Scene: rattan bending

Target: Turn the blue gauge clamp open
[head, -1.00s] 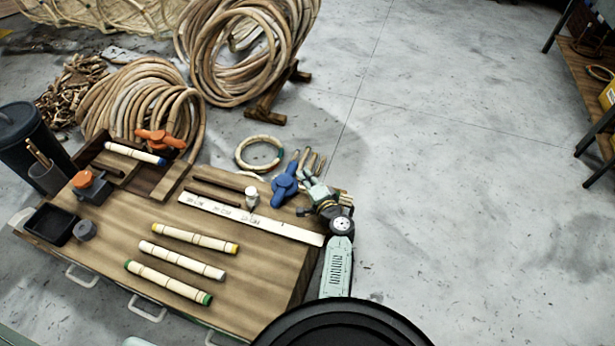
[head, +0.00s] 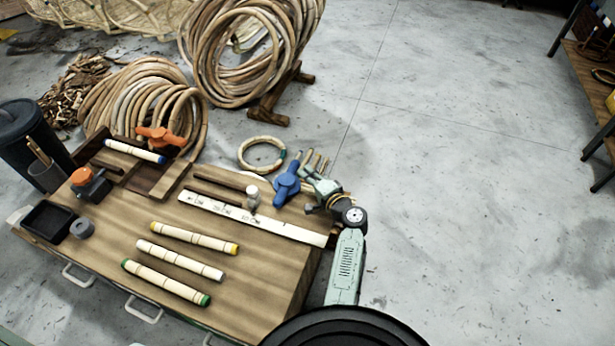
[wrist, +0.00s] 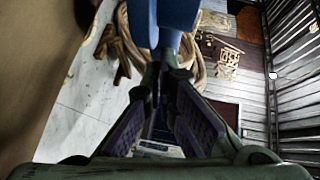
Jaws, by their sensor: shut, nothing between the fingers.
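In the wrist view the blue clamp (wrist: 165,22) fills the top centre, just ahead of my fingertips. My gripper (head: 304,172) is right beside the handle, on its right side, and appears to touch it. The fingers (wrist: 160,70) are shut with nothing between them. The base of the clamp is partly hidden.
The workbench (head: 120,225) holds several banded rattan pieces (head: 195,238), a white ruler strip (head: 250,218), a small white bottle (head: 253,196) and an orange clamp (head: 88,180). The floor (head: 460,180) at right is clear.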

